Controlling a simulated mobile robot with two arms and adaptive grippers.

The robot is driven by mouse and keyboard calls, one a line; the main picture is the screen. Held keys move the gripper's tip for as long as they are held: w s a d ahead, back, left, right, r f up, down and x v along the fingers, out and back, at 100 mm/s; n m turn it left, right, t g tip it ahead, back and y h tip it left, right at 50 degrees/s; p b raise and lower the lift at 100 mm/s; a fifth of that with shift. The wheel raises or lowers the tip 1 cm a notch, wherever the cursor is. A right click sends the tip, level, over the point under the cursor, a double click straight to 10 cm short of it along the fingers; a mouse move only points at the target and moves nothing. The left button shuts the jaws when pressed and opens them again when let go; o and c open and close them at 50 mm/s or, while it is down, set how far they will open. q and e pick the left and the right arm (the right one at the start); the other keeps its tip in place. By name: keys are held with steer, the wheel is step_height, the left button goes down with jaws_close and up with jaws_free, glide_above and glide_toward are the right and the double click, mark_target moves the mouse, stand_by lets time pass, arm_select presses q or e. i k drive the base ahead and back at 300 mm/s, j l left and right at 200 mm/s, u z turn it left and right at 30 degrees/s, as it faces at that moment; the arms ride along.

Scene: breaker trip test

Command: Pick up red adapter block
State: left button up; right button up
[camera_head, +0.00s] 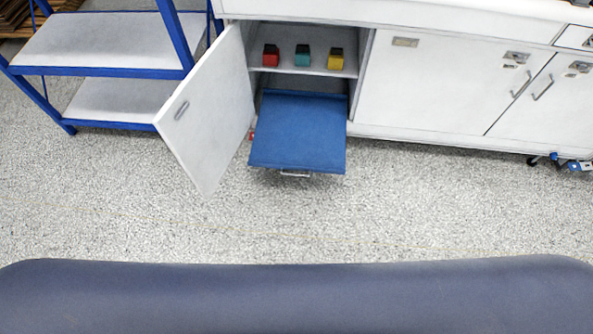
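The red adapter block (271,57) stands on the upper shelf (315,67) inside an open white cabinet. It is the leftmost of three small blocks in a row and has a dark top. Neither of my grippers shows in the head view, so I cannot see how they stand.
A teal block (302,57) and a yellow block (336,60) stand right of the red one. A blue drawer or case (297,133) juts out below. The cabinet door (207,115) is swung open at left. A blue-framed rack (105,45) stands further left.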

mark_target(271, 57)
steer(key=i+j+u, duration=0.35)
steer(key=i+j, duration=0.25)
steer(key=j, duration=0.15)
steer(key=i+j+u, duration=0.4)
steer(key=i+j, duration=0.25)
